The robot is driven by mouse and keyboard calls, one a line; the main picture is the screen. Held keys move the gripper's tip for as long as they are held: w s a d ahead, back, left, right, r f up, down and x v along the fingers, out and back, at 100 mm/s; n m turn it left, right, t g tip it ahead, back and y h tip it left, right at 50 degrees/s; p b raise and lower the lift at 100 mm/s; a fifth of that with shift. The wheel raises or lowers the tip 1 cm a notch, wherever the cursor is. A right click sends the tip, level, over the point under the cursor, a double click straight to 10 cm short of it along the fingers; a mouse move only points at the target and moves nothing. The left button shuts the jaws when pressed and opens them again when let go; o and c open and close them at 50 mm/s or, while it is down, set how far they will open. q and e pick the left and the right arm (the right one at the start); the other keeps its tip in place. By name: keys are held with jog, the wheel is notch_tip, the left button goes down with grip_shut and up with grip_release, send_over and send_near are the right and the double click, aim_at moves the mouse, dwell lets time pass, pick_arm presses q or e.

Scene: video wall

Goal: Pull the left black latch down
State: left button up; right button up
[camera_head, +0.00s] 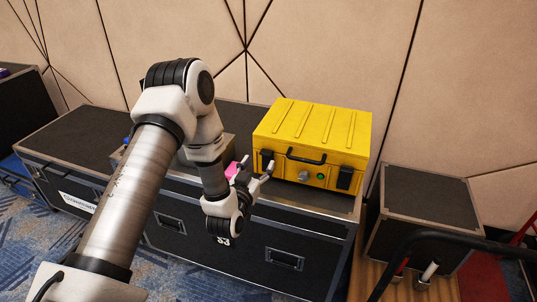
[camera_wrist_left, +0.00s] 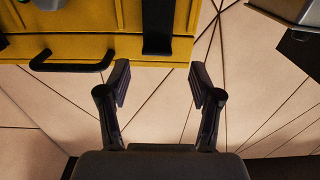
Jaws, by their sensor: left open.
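A yellow ribbed case (camera_head: 318,128) stands on a black flight case, with a black handle (camera_head: 300,160) on its front. The left black latch (camera_head: 266,160) is partly hidden by my gripper in the head view. A right black latch (camera_head: 344,178) is on the other side of the front. My left gripper (camera_head: 256,168) is open and empty in front of the left latch. In the left wrist view, the picture is turned over: the left latch (camera_wrist_left: 158,25) lies between the lines of the two spread fingers (camera_wrist_left: 158,75), beyond their tips. I cannot tell whether they touch anything.
The long black flight case (camera_head: 285,225) carries the yellow case. A grey metal box (camera_head: 222,150) and a pink thing (camera_head: 231,170) stand to the left, partly behind my arm. A smaller black case (camera_head: 428,205) is at the right. A panelled wall (camera_head: 330,50) is behind.

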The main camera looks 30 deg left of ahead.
aim_at(266, 153)
pick_arm(q)
jog(key=x, duration=0.5)
jog(key=shift+w+d+f, duration=0.25)
jog(key=shift+w+a, duration=0.2)
jog(key=shift+w, duration=0.1)
jog(key=shift+c, duration=0.3)
